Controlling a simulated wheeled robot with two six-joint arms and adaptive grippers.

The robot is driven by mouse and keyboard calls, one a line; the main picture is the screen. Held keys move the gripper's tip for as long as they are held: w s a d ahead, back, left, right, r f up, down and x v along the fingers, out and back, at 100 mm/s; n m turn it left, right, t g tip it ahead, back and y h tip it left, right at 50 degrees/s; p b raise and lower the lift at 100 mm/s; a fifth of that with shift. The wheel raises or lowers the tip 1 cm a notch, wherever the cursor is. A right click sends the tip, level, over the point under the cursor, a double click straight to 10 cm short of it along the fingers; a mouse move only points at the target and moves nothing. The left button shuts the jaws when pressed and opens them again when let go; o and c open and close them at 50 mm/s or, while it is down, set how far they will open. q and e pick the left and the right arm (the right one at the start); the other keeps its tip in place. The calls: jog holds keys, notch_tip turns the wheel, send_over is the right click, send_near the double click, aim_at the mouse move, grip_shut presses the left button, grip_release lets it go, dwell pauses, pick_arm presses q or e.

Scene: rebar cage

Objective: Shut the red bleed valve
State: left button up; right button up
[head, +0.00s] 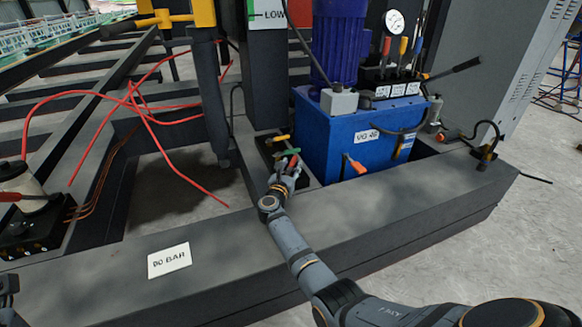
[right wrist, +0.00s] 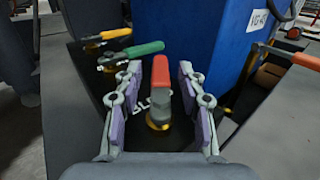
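The red bleed valve handle (right wrist: 158,88) stands between my right gripper's fingers in the right wrist view, with a brass fitting under it. My right gripper (right wrist: 160,88) is open, one finger on each side of the handle, with a gap visible on both sides. In the head view my right gripper (head: 285,172) is at the valve block, and the red handle (head: 293,162) shows only partly beside it. A green-handled valve (right wrist: 143,49) and a yellow-handled valve (right wrist: 115,33) sit beside the red one. A grey part of my left arm shows at the head view's left edge; its fingers are unclear.
A blue hydraulic tank (head: 325,130) marked VG 46 stands just right of the valves. An orange-handled lever (head: 355,165) sticks out at its front. A dark post (head: 212,100) and red hoses (head: 140,105) are to the left. A "90 BAR" card (head: 169,261) lies on the front beam.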

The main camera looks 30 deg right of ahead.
jog(key=shift+s+a, duration=0.15)
jog(key=v, duration=0.7)
jog(key=shift+s, duration=0.1)
jog(key=shift+c, duration=0.3)
